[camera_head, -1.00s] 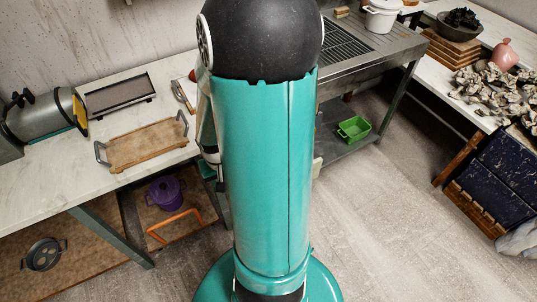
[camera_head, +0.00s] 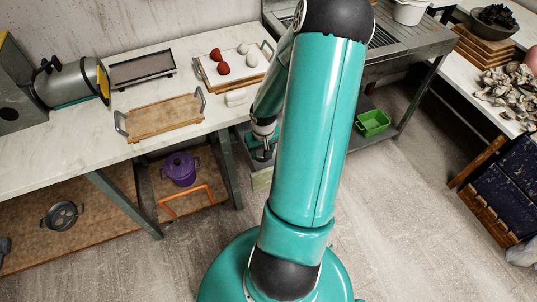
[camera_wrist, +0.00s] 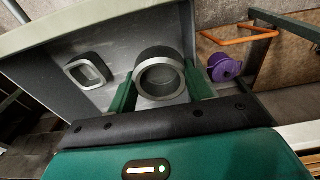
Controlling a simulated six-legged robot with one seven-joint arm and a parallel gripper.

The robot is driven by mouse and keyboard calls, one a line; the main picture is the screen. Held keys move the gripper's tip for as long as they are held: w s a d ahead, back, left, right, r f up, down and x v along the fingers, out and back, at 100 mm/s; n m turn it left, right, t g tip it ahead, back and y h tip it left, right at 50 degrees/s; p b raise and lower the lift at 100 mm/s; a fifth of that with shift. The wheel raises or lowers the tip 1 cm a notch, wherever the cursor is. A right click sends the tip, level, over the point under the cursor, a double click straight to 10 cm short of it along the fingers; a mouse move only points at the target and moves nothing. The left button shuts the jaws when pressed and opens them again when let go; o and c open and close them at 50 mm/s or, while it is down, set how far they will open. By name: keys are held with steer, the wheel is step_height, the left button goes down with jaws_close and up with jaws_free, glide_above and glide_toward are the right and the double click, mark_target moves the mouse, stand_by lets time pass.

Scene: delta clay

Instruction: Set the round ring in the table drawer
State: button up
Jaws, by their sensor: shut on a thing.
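The round ring (camera_wrist: 160,78), a thick grey ring with a dark outer wall, sits between the green fingers of my gripper (camera_wrist: 162,88) in the wrist view. The fingers are shut on its sides. Behind and around it is the open table drawer (camera_wrist: 110,68), with a grey inside and a pale rim. The ring is over or inside the drawer; whether it touches the floor is unclear. A squarish grey ring (camera_wrist: 73,72) lies in the drawer to the left. In the head view, my gripper (camera_head: 264,153) points down at the drawer (camera_head: 262,181); the ring is hidden there.
The worktop holds a wooden tray (camera_head: 133,128), a dark-topped rack (camera_head: 142,72) and a tray (camera_head: 207,83) with red and white balls. A purple pot (camera_head: 181,168) and an orange handle (camera_head: 185,202) are on the shelf below.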

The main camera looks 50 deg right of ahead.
steer(key=d+f, duration=0.3)
steer(key=shift+w+f, duration=0.15)
steer(key=shift+f, duration=0.1)
steer(key=shift+d+f, duration=0.1)
steer(key=shift+f, duration=1.55)
steer(key=shift+f, duration=0.1)
steer(key=o, duration=1.1)
steer(key=shift+o, duration=0.2)
